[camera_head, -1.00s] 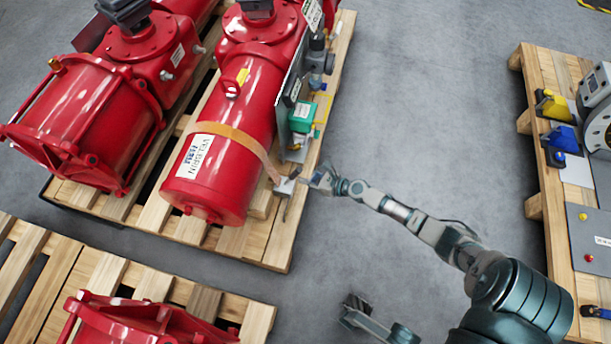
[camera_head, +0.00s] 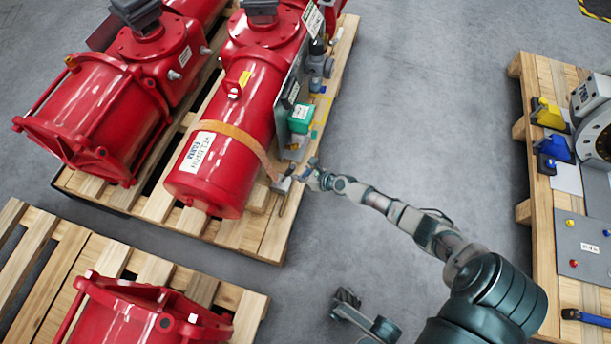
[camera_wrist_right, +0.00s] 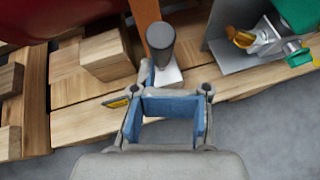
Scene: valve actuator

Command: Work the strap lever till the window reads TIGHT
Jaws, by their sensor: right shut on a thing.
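The orange strap (camera_head: 235,135) wraps the red cylinder of a valve actuator (camera_head: 212,180) on a pallet. Its ratchet piece (camera_head: 281,184) sits at the cylinder's right side, near the pallet edge. In the right wrist view, the strap (camera_wrist_right: 146,12) runs down to a dark grey round-ended lever grip (camera_wrist_right: 160,48) above a pale metal plate (camera_wrist_right: 170,76). My right gripper (camera_head: 312,175) is at the ratchet; its blue-padded fingers show in the wrist view (camera_wrist_right: 165,108), shut on the lever, though the contact is partly hidden. No window lettering is readable.
A green box (camera_head: 301,117) with a yellow handle and a grey bracket (camera_wrist_right: 232,50) stand just beyond the strap. A wooden block (camera_wrist_right: 106,58) lies left of the lever. Another pallet (camera_head: 541,200) with devices is at right. Grey floor lies between the pallets.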

